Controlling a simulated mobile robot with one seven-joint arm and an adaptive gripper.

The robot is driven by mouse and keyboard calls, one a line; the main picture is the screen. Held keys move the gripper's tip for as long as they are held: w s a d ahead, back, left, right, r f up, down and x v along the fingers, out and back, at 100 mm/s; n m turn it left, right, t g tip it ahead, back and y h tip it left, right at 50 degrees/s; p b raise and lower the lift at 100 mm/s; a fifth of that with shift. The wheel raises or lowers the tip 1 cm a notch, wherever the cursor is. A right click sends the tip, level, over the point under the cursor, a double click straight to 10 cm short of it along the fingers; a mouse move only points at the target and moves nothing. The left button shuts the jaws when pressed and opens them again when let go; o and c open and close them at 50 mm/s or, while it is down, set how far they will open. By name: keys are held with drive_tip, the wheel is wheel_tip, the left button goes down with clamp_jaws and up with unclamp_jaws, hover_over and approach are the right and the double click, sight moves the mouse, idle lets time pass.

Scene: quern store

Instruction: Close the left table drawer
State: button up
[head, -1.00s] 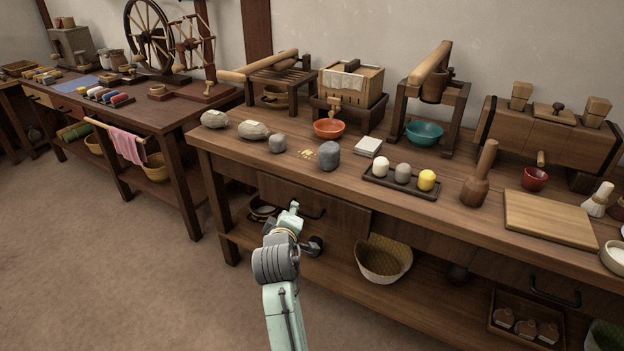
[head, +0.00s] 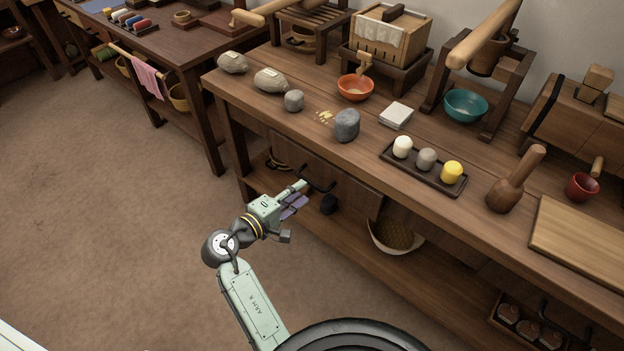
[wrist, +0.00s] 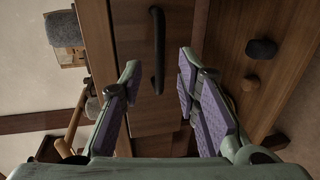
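The left drawer's wooden front (head: 352,190) is under the left part of the long table. Its dark bar handle (head: 318,186) shows beside my fingertips. How far the drawer stands out is hard to tell. In the wrist view the drawer front (wrist: 130,30) faces me, with the handle (wrist: 157,50) upright in the picture between the lines of my two fingers. My gripper (head: 300,194) is in front of the drawer. In the wrist view my gripper (wrist: 158,72) is open, with its purple-padded fingers apart. It holds nothing, and contact with the handle cannot be told.
The long table (head: 300,125) bears stones, bowls and a dark tray (head: 420,172) near its front edge. Open floor (head: 110,220) lies to the left.

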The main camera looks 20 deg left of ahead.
sight(310, 184)
drive_tip(key=x, duration=0.6)
drive_tip(key=shift+p, duration=0.3)
drive_tip(key=shift+c, duration=0.4)
clamp_jaws()
